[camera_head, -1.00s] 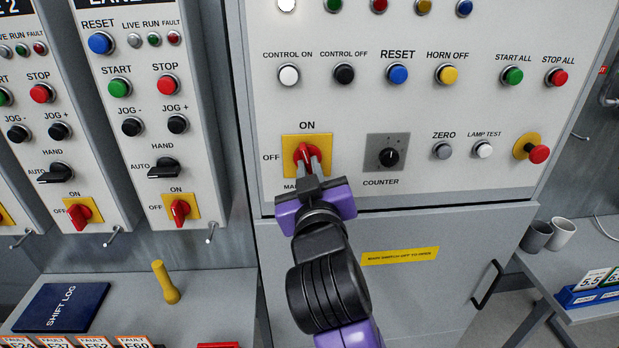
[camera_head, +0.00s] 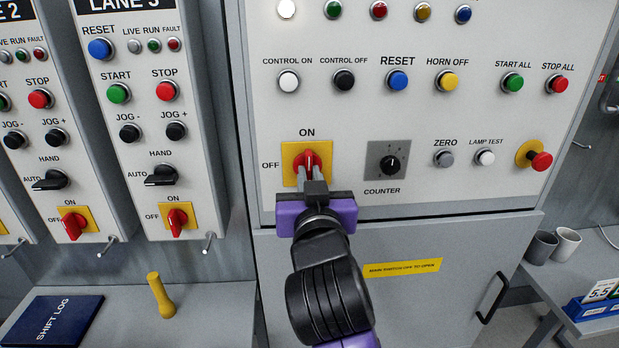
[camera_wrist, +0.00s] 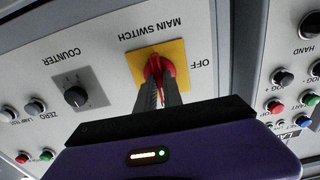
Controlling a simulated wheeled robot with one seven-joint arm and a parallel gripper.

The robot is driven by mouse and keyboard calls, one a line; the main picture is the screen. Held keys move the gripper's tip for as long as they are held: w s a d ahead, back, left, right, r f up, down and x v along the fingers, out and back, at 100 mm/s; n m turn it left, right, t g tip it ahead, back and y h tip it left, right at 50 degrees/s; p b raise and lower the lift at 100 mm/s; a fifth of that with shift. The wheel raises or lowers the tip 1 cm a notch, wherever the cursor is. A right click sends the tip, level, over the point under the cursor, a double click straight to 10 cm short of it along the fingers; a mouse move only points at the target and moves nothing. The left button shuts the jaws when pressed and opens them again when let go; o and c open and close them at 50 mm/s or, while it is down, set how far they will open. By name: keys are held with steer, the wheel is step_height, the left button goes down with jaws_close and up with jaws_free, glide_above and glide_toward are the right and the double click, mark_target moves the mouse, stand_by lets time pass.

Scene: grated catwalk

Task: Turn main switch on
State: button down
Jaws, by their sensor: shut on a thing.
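The main switch is a red rotary handle (camera_head: 307,159) on a yellow plate (camera_head: 291,160), on the large grey panel in the head view. ON is printed above it and OFF to its left. The handle looks close to upright, in line with ON. My gripper (camera_head: 314,184) reaches it from below, with its fingers closed on the handle and hiding its lower part. In the upside-down wrist view the red handle (camera_wrist: 155,68) sits between the two grey fingers (camera_wrist: 159,94), and MAIN SWITCH and OFF are readable beside the plate.
A black counter knob (camera_head: 391,163) is just right of the switch. A red emergency button (camera_head: 541,161) is farther right. Buttons line the panel above. A cabinet door with a yellow label (camera_head: 401,268) is below. A lane panel (camera_head: 150,120) stands left, above a bench with a yellow-handled object (camera_head: 161,296).

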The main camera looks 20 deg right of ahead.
steer(key=shift+f, duration=0.1)
steer(key=c, duration=1.5)
jaws_free()
steer(key=b+v, duration=0.1)
steer(key=v, duration=0.6)
steer(key=shift+s+a, duration=0.1)
steer(key=shift+s, duration=0.25)
